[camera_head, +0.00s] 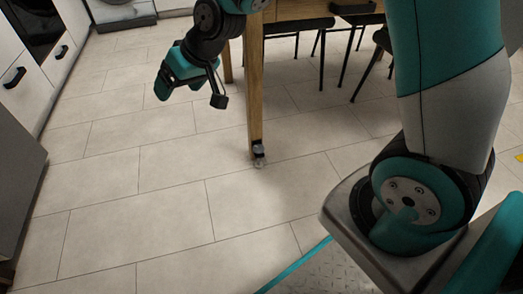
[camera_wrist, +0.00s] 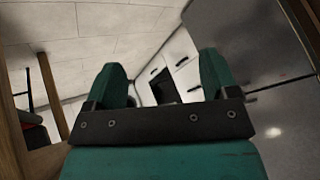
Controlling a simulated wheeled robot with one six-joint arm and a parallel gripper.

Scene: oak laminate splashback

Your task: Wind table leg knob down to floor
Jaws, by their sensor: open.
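The wooden table leg (camera_head: 255,95) stands upright near the middle of the head view. At its bottom is a small knob (camera_head: 259,151) with a dark part and a pale, shiny foot close to the floor; any gap under it is too small to tell. My gripper (camera_head: 168,86) is open and empty, in the air to the left of the leg and well above the knob. In the wrist view its two teal fingers (camera_wrist: 163,80) stand apart with nothing between them. The knob does not show in the wrist view.
Dark chairs (camera_head: 345,45) stand under the table (camera_head: 305,10) behind the leg. White cabinets (camera_head: 20,75) with dark handles line the left, with a grey unit (camera_head: 20,160) nearer. The tiled floor (camera_head: 150,210) around the leg's front and left is clear.

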